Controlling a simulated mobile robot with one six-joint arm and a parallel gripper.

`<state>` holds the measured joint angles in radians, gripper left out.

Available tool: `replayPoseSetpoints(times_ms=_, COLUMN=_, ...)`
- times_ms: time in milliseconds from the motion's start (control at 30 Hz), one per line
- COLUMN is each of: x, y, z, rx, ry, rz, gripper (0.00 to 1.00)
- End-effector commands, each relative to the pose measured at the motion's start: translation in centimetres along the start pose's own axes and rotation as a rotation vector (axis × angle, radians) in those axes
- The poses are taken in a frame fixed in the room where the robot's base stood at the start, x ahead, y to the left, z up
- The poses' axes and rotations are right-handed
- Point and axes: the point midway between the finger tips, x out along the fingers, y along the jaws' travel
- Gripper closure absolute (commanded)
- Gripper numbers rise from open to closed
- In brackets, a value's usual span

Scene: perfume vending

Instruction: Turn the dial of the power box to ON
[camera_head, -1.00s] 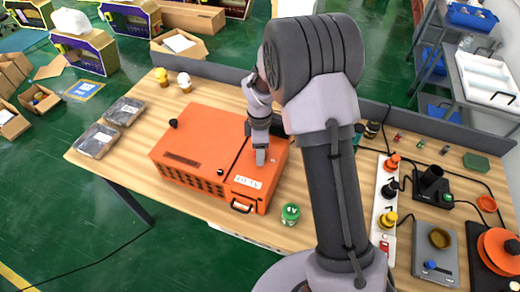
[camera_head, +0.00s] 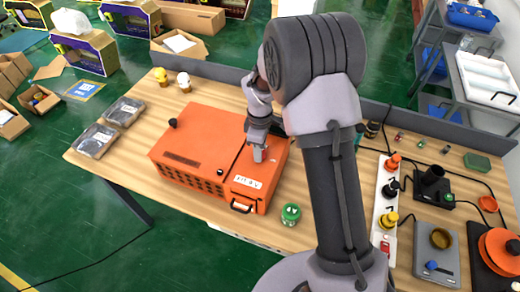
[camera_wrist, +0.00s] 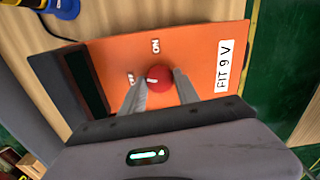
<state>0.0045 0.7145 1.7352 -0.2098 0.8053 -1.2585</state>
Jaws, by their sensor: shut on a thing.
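The power box (camera_head: 195,140) is a large orange box on the wooden table in the head view. In the wrist view, its orange panel (camera_wrist: 110,55) carries a round red dial (camera_wrist: 159,76). An ON label (camera_wrist: 156,46) sits above the dial and a partly hidden OFF label (camera_wrist: 131,78) sits to its left. A small pale mark shows on the dial's left side. My gripper (camera_wrist: 160,82) has one finger on each side of the dial and is shut on it. In the head view my gripper (camera_head: 258,155) covers the dial from above.
A green-lidded jar (camera_head: 290,214) stands close to the box's right front. A white strip with coloured plugs (camera_head: 384,205) and cables lies to the right. Two grey packs (camera_head: 96,140) lie at left. Two small figures (camera_head: 172,80) stand behind the box.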

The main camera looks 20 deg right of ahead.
Motion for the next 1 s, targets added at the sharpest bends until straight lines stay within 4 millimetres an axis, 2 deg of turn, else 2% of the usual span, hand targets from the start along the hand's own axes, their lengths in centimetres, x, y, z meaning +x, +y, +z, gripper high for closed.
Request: replayPoseSetpoints(times_ms=1000, x=0.05, y=0.09, z=-0.04, rx=0.952, ry=0.003, rz=0.002, gripper=1.0)
